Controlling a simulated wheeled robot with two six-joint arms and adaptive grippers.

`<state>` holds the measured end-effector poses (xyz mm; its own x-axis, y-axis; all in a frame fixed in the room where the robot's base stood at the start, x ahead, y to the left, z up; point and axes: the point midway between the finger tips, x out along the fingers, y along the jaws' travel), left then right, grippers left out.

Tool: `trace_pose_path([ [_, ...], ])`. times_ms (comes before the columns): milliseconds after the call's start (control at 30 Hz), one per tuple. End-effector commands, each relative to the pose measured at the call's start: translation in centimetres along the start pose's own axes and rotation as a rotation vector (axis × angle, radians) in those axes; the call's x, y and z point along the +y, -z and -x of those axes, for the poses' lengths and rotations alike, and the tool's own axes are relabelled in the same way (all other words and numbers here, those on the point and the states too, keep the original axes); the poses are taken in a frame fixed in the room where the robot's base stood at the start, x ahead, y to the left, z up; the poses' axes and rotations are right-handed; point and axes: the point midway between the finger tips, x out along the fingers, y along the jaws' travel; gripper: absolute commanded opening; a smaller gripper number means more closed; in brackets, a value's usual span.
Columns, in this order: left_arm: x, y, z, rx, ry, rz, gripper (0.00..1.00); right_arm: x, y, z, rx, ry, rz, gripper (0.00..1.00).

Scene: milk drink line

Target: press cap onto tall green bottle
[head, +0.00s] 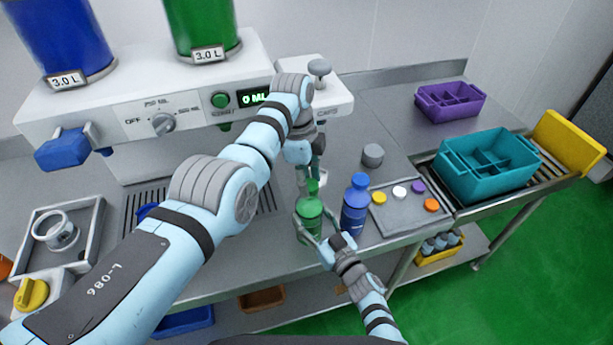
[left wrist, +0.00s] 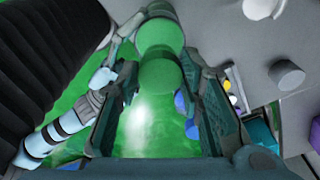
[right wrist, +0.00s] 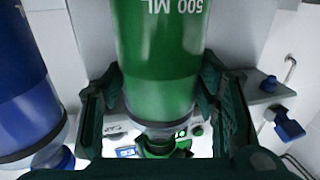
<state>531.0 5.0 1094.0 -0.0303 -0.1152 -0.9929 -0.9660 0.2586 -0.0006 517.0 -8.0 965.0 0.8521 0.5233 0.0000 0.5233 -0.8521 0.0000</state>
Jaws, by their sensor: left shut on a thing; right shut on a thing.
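The tall green bottle (head: 309,208) stands upright on the counter. My right gripper (head: 322,238) is shut around its lower body from the front. In the right wrist view the bottle (right wrist: 160,60) fills the space between the fingers, its 500 ML label upside down. My left gripper (head: 309,172) points down above the bottle and is shut on a green cap (head: 312,187). In the left wrist view the round cap (left wrist: 160,75) sits between the fingertips, over the bottle. The cap is at the bottle's mouth; whether it is fully seated I cannot tell.
A blue bottle (head: 354,212) stands close to the right of the green one. A tray (head: 388,222) with several coloured caps lies beside it, with a grey cylinder (head: 372,155) behind. The dispenser (head: 140,110) stands at the back. A teal crate (head: 480,185) is at right.

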Motion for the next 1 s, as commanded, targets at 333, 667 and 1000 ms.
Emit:
trace_pose_path([
  [333,0.0,0.0,0.0,0.000,0.000,0.000,0.23,0.0,0.0,0.0,0.000,0.000,0.000,0.06],
  [667,0.0,-0.1,-0.7,0.000,-0.001,0.000,0.23,0.0,0.0,0.0,0.000,0.000,0.000,0.06],
  [1000,0.0,-0.1,-1.3,0.000,-0.001,0.001,0.41,0.0,0.0,0.0,0.000,0.000,0.000,0.06],
])
